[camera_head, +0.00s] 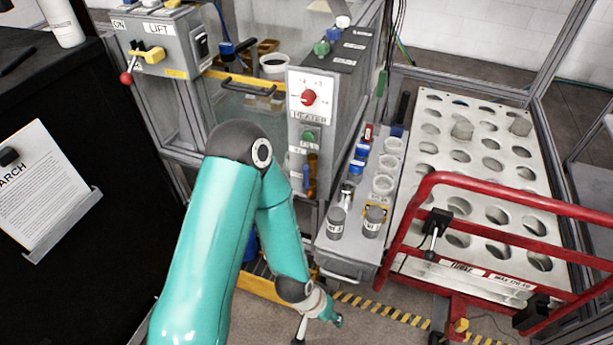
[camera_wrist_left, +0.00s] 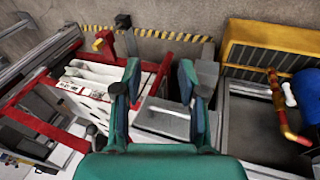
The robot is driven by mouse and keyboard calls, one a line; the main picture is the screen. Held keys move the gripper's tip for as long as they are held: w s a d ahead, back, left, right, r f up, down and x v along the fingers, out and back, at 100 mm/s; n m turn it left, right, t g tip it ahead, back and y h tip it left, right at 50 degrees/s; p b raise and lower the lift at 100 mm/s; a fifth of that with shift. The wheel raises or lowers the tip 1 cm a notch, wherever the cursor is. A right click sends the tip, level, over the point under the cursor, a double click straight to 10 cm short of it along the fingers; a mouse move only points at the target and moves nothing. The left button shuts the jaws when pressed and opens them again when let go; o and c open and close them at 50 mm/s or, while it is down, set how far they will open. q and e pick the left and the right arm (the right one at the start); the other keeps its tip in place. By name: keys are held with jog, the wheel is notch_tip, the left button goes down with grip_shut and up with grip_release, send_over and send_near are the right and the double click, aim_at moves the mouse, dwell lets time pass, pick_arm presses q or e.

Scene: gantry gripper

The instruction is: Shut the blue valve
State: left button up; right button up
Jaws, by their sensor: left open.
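A blue knob (camera_head: 321,47) sits with a green knob (camera_head: 333,33) and a white knob (camera_head: 343,20) on the dark panel top in the head view. I cannot tell whether it is the blue valve. In the left wrist view, a blue cylinder (camera_wrist_left: 307,88) stands at the right edge beside an orange-red pipe (camera_wrist_left: 282,105) with a small blue-and-white part. My left gripper (camera_head: 331,316) is low, in front of the machine and well below the knobs. In the left wrist view its fingers (camera_wrist_left: 160,95) are apart, with nothing held between them. My right gripper is not seen.
A red rail (camera_head: 520,200) and a holed tray (camera_head: 425,165) stand at the right. A narrow shelf (camera_head: 350,245) with several cups and jars lies above my left gripper. The LIFT box (camera_head: 165,45) has a red-tipped lever. Striped floor tape (camera_head: 385,311) runs along the front.

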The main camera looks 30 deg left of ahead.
pick_arm(q)
jog(key=w+a+r+t+y+b, duration=0.1)
jog(key=w+a+t+b, duration=0.15)
jog(key=w+b, duration=0.3)
jog(key=w+a+r+t+y+b, duration=0.1)
jog(key=w+t+b, duration=0.25)
jog(key=w, duration=0.25)
jog(key=w+a+r+t+y+b, duration=0.1)
jog(key=a+r+t+b, duration=0.1)
jog(key=r+b, duration=0.1)
jog(key=w+a+r+t+y+b, duration=0.1)
jog(key=a+r+t+b, duration=0.1)
jog(key=b, duration=0.3)
jog(key=a+r+t+y+b, duration=0.2)
jog(key=r+b, duration=0.2)
jog(key=b, duration=0.1)
jog(key=shift+w+a+r, duration=0.15)
jog(key=shift+w+r, duration=0.15)
jog(key=shift+w, duration=0.1)
jog(key=n+t+y+b, duration=0.2)
jog(key=n+y+b, duration=0.1)
jog(key=y, duration=0.2)
send_near(306, 173)
jog(key=p+x, duration=0.9)
jog(key=p, duration=0.2)
jog(key=shift+w+a, duration=0.2)
jog(key=shift+w, duration=0.15)
jog(key=shift+w+a, duration=0.2)
jog(key=shift+w, duration=0.3)
